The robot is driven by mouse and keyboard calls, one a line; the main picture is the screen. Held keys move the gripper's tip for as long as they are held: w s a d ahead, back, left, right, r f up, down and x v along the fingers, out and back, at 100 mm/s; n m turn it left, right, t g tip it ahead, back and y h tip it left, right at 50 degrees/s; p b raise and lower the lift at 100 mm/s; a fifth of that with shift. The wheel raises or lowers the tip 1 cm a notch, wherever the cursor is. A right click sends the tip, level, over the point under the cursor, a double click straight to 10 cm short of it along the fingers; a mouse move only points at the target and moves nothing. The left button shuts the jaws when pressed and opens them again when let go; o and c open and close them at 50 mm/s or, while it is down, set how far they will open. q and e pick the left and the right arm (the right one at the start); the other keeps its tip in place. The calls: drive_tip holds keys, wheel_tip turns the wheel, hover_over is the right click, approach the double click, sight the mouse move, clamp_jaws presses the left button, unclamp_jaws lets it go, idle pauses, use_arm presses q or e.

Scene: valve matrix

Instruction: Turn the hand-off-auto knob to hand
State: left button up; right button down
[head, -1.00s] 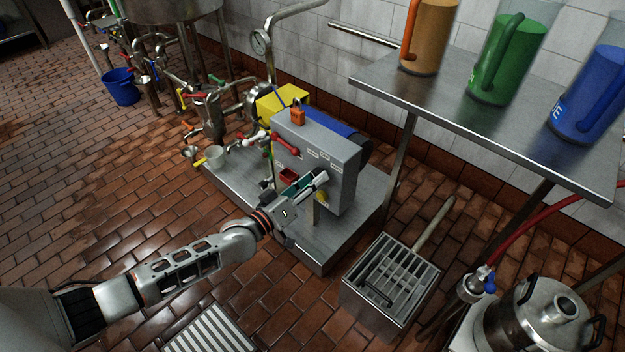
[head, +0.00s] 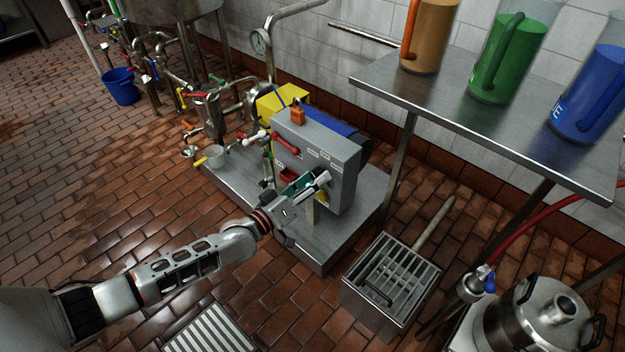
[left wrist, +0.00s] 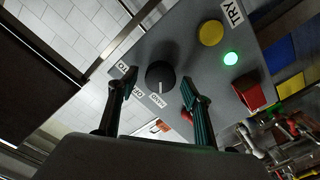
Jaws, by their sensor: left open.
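The hand-off-auto knob (left wrist: 160,75) is a round black knob on the grey control box (head: 335,158). White labels AUTO (left wrist: 123,67), OFF (left wrist: 138,92) and HAND (left wrist: 157,100) lie around it in the left wrist view. I cannot tell which label its pointer faces. My left gripper (left wrist: 160,84) is open, with one finger on either side of the knob and gaps visible between. In the head view the left gripper (head: 308,186) is at the box's front face and hides the knob. My right gripper is not in view.
A yellow button (left wrist: 211,33), a lit green lamp (left wrist: 231,58) and a red block (left wrist: 248,92) sit near the knob. Red-handled valves and pipes stand left of the box. A steel table (head: 470,125) and a grated floor box (head: 392,280) are to the right.

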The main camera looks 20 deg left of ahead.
use_arm(q)
drive_tip(key=v, duration=1.2)
